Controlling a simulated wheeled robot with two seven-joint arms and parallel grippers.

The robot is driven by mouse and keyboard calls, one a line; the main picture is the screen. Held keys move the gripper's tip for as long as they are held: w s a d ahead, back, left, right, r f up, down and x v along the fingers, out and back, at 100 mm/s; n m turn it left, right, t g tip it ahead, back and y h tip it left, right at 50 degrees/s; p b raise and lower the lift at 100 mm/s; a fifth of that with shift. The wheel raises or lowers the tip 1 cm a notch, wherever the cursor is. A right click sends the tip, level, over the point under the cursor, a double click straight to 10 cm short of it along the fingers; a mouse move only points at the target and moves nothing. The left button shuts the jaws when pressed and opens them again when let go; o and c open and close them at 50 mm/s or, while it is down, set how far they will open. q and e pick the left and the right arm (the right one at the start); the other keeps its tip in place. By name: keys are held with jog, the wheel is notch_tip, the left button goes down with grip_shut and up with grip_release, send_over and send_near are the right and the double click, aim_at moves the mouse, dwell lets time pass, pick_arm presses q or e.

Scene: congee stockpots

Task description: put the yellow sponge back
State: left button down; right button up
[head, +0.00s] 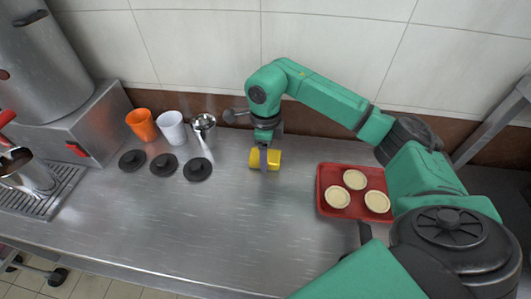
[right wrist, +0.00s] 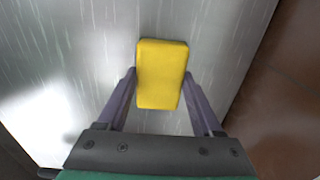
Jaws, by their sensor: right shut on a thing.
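The yellow sponge (head: 275,160) is a small bright block at the middle back of the steel counter. My right gripper (head: 264,160) points down over it and is shut on it. In the right wrist view the sponge (right wrist: 161,74) sits between the two fingers (right wrist: 160,98), with its far end reaching past their tips. I cannot tell whether the sponge touches the counter or is just above it. My left gripper is not in view.
An orange cup (head: 142,125), a white cup (head: 172,128) and a metal cup (head: 204,124) stand left of the sponge, with black lids (head: 198,169) before them. A red tray (head: 327,211) holding pale bowls (head: 355,180) lies right. The front middle counter (head: 215,235) is clear.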

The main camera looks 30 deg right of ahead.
jog(key=shift+f, duration=0.1)
jog(key=o, duration=1.2)
notch_tip(320, 180, up, 12)
jog(key=shift+r, duration=0.2)
